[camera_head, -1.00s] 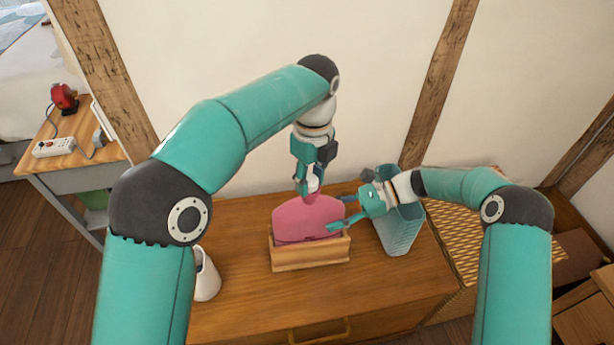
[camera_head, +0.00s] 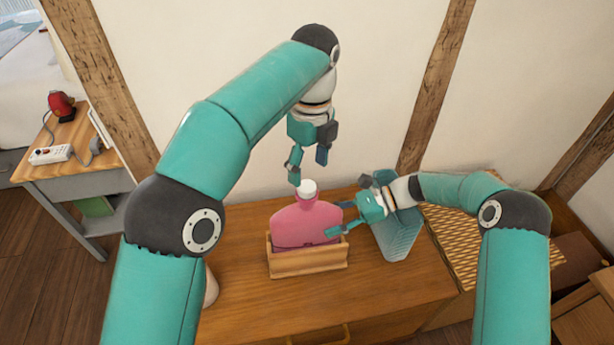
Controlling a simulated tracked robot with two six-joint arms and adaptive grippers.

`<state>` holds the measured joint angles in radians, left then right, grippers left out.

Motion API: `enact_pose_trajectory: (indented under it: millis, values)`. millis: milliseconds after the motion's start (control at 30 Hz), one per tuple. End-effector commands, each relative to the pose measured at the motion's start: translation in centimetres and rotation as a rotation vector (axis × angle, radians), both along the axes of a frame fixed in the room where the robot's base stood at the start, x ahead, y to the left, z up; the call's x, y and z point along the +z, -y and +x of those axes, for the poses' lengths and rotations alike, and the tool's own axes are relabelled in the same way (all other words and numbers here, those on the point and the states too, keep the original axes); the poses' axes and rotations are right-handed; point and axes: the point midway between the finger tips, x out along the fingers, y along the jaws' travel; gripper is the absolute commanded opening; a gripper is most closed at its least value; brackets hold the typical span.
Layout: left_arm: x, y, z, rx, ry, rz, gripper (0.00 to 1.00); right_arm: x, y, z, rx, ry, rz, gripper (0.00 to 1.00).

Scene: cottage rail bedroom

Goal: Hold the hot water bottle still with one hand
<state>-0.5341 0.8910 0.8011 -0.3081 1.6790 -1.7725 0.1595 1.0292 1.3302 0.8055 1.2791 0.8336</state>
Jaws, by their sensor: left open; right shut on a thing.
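The pink hot water bottle (camera_head: 296,226) stands upright in a low wooden holder (camera_head: 308,262) on the wooden cabinet top. Its white cap (camera_head: 307,188) is on the neck. My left gripper (camera_head: 308,169) is open and empty, just above the cap and apart from it. My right gripper (camera_head: 338,219) is shut on the bottle's right side, with its fingers at the bottle's right edge. The far finger's contact is partly hidden.
A woven surface (camera_head: 462,238) lies further right. A white vessel (camera_head: 211,287) at the left is mostly hidden behind my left arm. The front cabinet top (camera_head: 370,295) is clear.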

Motion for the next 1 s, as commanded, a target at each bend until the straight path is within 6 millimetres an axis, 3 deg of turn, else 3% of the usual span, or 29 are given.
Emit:
enact_pose_trajectory:
  millis: [200, 500, 533, 700, 1000]
  values:
    - [1.4, 0.1, 0.0, 0.000, -0.001, 0.001, 0.67, 0.1, 0.0, 0.1, -0.002, 0.003, 0.001, 0.00]
    - [1.5, 0.0, 0.0, -0.001, -0.002, 0.001, 0.67, 0.0, 0.0, 0.1, -0.002, 0.003, 0.001, 0.00]
    - [1.5, 0.0, 0.0, 0.000, -0.001, 0.001, 0.67, 0.0, 0.0, 0.1, -0.002, 0.003, 0.001, 0.49]
    - [1.5, 0.0, 0.0, 0.000, -0.001, 0.001, 0.67, 0.0, 0.0, 0.1, -0.001, 0.002, 0.000, 0.77]
    - [1.5, 0.0, 0.0, 0.000, -0.001, 0.001, 0.67, 0.0, 0.0, 0.0, -0.001, 0.000, 0.000, 0.77]
